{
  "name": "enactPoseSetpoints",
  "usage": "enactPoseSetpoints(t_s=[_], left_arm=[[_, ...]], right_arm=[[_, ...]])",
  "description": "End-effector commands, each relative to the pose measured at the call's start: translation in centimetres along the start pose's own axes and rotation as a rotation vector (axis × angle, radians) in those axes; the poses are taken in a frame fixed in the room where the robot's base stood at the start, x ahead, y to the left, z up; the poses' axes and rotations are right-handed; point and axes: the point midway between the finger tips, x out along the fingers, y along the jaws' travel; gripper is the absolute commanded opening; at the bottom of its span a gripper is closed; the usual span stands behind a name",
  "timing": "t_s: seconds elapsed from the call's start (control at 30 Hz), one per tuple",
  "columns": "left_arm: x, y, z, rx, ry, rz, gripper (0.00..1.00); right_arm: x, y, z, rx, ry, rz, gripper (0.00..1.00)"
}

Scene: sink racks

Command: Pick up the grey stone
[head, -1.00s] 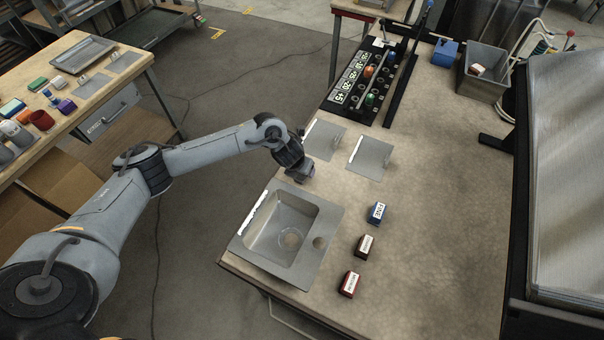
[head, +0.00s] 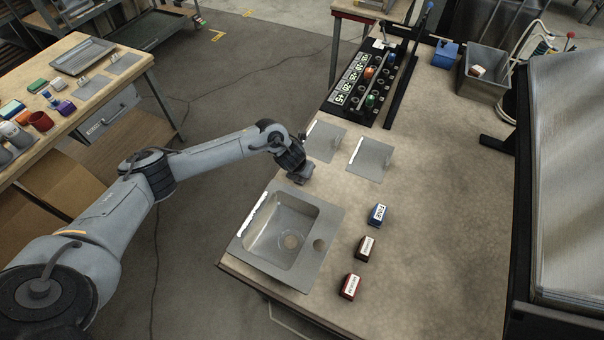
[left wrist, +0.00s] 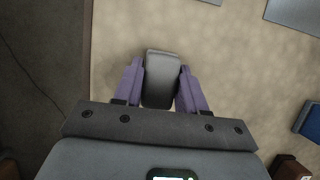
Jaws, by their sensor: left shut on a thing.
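The grey stone (left wrist: 160,78) is a smooth, rounded grey block in the left wrist view. It sits between the two purple fingers of my left gripper (left wrist: 161,84), which is shut on it. In the head view my left gripper (head: 302,175) is over the left edge of the workbench, just behind the sink (head: 327,272). In that view I cannot make out the stone apart from the gripper. I cannot tell whether the stone touches the bench. My right gripper is not in view.
A blue block (head: 377,215), a brown block (head: 365,248) and a red block (head: 350,286) stand right of the sink. Two flat grey plates (head: 370,158) lie behind the gripper. A black rack (head: 352,103) is farther back. The bench's right half is mostly clear.

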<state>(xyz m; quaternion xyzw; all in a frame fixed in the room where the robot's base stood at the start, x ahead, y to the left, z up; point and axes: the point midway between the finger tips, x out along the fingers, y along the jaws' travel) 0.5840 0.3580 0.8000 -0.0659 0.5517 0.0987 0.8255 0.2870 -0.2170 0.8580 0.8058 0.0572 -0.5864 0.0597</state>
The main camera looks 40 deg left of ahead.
Motion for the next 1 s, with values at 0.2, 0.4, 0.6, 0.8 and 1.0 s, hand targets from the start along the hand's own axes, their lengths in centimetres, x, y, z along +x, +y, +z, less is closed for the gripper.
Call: enactPoseSetpoints(t_s=[0.2, 0.4, 0.6, 0.8, 1.0], left_arm=[[-0.2, 0.0, 0.1, 0.0, -0.001, 0.0, 0.05], [-1.3, 0.0, 0.7, -0.001, -0.003, -0.001, 0.05], [-3.8, 0.0, 1.7, 0.0, -0.004, -0.001, 0.05], [-5.1, -3.1, 4.3, 0.0, -0.005, -0.004, 0.05], [-6.5, -6.4, 7.0, -0.001, -0.004, -0.003, 0.05]], right_arm=[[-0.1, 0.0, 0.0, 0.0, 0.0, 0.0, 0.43], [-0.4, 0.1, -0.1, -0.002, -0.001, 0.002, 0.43], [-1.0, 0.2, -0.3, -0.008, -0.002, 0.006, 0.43], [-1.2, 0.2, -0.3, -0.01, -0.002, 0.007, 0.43], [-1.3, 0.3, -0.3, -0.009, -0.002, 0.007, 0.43]])
